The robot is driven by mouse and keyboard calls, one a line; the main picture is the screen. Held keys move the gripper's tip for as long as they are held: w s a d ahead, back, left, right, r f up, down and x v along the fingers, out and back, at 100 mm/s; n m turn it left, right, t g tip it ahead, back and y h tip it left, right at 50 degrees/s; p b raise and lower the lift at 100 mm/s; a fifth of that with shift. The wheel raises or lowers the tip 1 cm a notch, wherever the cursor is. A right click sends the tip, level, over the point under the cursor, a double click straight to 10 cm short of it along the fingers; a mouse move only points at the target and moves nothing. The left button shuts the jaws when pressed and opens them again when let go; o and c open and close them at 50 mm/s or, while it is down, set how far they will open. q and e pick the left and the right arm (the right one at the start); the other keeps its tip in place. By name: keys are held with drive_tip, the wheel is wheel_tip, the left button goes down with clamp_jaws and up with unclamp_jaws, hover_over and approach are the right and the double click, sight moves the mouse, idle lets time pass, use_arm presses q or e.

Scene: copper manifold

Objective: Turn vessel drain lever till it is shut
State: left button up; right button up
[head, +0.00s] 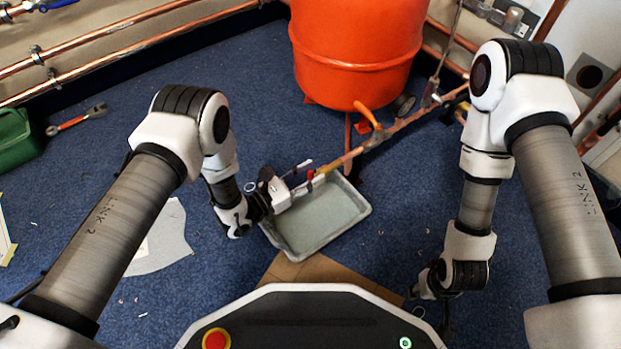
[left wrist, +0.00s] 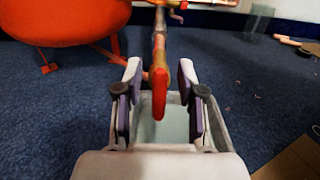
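A red lever (head: 311,175) sits near the near end of the copper drain pipe (head: 340,161), above a grey tray (head: 364,211). In the left wrist view the red lever (left wrist: 159,92) points towards the camera, roughly in line with the pipe behind it. My left gripper (head: 296,179) is at the pipe end. In the wrist view its two fingers (left wrist: 158,97) stand apart, one on each side of the lever, with visible gaps. My right gripper (head: 432,290) hangs low at the right, away from the pipe; its fingers are not clear.
A green box (head: 17,138) and an orange-handled wrench (head: 76,119) lie left. Copper pipes (head: 90,62) run along the wall. Blue floor (head: 240,75) is mostly open.

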use_arm(q)
drive_tip(key=shift+w+d+r, duration=0.1)
drive_tip(key=shift+w+d, duration=0.05)
use_arm(e)
drive_tip(key=shift+f, duration=0.1)
use_arm(q)
clamp_jaws()
use_arm(e)
drive_tip(key=shift+r, duration=0.2)
